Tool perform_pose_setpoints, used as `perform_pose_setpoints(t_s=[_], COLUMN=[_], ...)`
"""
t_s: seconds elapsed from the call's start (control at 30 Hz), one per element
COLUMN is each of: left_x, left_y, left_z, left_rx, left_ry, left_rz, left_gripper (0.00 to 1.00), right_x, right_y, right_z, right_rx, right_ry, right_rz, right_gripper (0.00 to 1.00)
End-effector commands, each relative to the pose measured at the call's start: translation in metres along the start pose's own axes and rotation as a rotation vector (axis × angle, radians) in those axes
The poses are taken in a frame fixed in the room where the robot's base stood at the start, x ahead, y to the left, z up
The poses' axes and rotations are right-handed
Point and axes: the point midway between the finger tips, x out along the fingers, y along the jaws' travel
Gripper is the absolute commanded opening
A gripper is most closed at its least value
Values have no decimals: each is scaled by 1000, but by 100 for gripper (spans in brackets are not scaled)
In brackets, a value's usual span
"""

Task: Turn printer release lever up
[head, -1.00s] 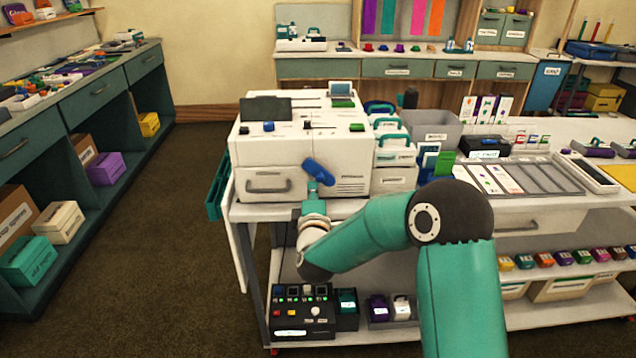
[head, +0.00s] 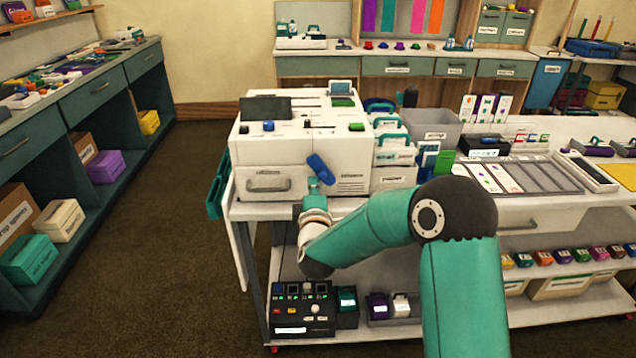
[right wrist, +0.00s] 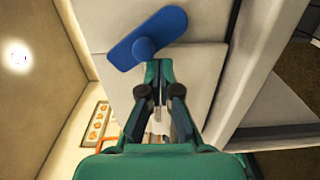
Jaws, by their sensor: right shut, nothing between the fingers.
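The white printer (head: 270,150) stands on the left end of the white bench. Its blue release lever (head: 321,169) is on the front face, slanting from upper left down to lower right. In the right wrist view the lever (right wrist: 145,38) turns about a round blue hub. My right gripper (head: 313,185) is just below the lever, its fingers together and empty. In the right wrist view its fingertips (right wrist: 159,72) are close under the hub; I cannot tell whether they touch the lever. My left gripper is out of view.
A grey drawer handle (head: 268,184) is left of the lever on the printer. White bins with teal handles (head: 394,157) stand close to its right. A black control box (head: 303,312) sits on the shelf below. The floor to the left is clear.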

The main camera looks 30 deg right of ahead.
Motion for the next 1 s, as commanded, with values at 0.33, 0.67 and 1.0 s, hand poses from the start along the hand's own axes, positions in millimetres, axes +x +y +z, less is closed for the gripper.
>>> perform_pose_setpoints(t_s=[0.33, 0.67, 1.0], left_x=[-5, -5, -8], left_y=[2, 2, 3], left_z=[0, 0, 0], left_rx=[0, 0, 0], left_ry=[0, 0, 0], left_rz=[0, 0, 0], left_gripper=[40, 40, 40], right_x=[0, 0, 0], right_y=[9, 10, 16], right_z=[4, 5, 9], right_rx=[0, 0, 0], right_ry=[-1, 0, -1], right_rz=[1, 0, 1], right_gripper=[0, 0, 0])
